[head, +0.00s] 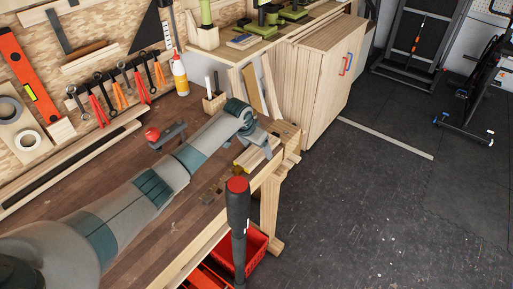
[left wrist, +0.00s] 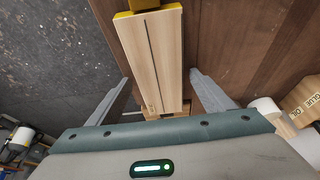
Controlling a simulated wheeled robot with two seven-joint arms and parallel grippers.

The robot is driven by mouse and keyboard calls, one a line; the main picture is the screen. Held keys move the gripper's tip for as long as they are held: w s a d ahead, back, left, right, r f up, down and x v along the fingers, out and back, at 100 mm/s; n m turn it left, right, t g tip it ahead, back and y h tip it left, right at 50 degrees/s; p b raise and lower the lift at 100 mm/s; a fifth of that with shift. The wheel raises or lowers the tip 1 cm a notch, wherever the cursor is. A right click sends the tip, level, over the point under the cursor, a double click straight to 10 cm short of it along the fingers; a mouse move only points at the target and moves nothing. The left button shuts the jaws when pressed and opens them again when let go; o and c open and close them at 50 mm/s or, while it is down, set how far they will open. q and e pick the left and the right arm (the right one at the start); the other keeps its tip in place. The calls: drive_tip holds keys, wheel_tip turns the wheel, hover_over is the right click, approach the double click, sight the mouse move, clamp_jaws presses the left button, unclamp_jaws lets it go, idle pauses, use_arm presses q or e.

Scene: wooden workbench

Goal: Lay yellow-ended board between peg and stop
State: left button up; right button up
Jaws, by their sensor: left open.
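The board (left wrist: 150,55) is pale wood with a dark lengthwise line and a yellow end (left wrist: 145,6) at the top of the left wrist view. In the head view the board (head: 251,157) lies near the bench's far front corner, partly covered by my left gripper (head: 262,136). My left gripper (left wrist: 165,95) is open, with one finger on each side of the board and a visible gap at each side. Small brown pieces (head: 212,191) sit near the bench's front edge; I cannot tell whether they are the peg or stop. My right gripper is not seen.
A black upright thing with a red top (head: 238,215) rises at the bench's front edge. A grey tool with a red knob (head: 152,134) lies behind my arm. Red bins (head: 252,250) sit below.

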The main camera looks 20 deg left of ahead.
use_arm(q)
drive_tip(key=shift+r, duration=0.15)
drive_tip(key=b+v, duration=0.2)
drive_tip(key=v, duration=1)
idle(0.5)
